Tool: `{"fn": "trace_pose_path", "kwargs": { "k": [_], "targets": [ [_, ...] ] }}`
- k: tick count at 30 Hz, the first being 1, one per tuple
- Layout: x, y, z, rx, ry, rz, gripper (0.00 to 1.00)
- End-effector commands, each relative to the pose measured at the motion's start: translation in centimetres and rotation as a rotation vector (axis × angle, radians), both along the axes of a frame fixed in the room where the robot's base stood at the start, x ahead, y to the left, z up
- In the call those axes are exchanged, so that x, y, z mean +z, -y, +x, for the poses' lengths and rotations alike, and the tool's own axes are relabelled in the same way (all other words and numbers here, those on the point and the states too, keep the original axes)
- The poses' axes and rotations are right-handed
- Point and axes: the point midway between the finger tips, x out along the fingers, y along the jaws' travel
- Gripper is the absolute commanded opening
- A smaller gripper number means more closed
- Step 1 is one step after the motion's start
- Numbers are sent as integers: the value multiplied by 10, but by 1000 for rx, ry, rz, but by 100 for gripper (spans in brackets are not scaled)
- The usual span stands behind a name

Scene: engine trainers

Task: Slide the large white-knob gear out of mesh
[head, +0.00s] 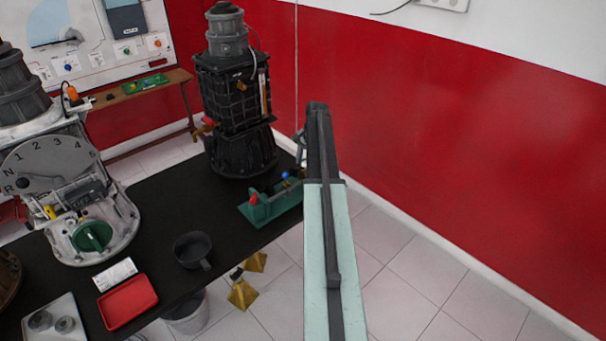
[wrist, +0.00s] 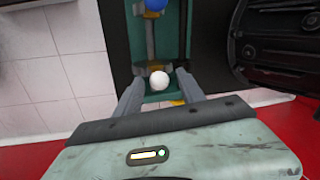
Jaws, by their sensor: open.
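The white knob (wrist: 158,80) of the large gear shows in the wrist view near the inner end of the green gear trainer (wrist: 118,45). My gripper (wrist: 159,74) is open, with one finger on each side of the knob. I cannot tell whether either finger touches it. The gear under the knob is hardly visible. A blue knob (wrist: 154,5) shows farther along the trainer. In the head view the green trainer (head: 273,209) stands at the table's right edge, with a red knob (head: 253,198) and the blue knob (head: 285,175). My arm hides the white knob there.
A dark engine (head: 238,110) stands close behind the trainer; a dark casing (wrist: 275,45) shows at right in the wrist view. The black table (head: 165,205) also bears a black pan (head: 193,249) and a red tray (head: 128,301). A red wall (head: 450,140) lies to the right.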

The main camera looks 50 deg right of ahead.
Motion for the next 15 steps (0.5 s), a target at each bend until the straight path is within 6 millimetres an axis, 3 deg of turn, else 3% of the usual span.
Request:
{"fn": "trace_pose_path", "kwargs": {
  "k": [2,10,11,15],
  "targets": [
    [-14,0,2,1,0,0,46],
    [-12,-1,3,1,0,0,46],
    [-12,-1,3,1,0,0,41],
    [-12,-1,3,2,1,0,2]
  ]
}}
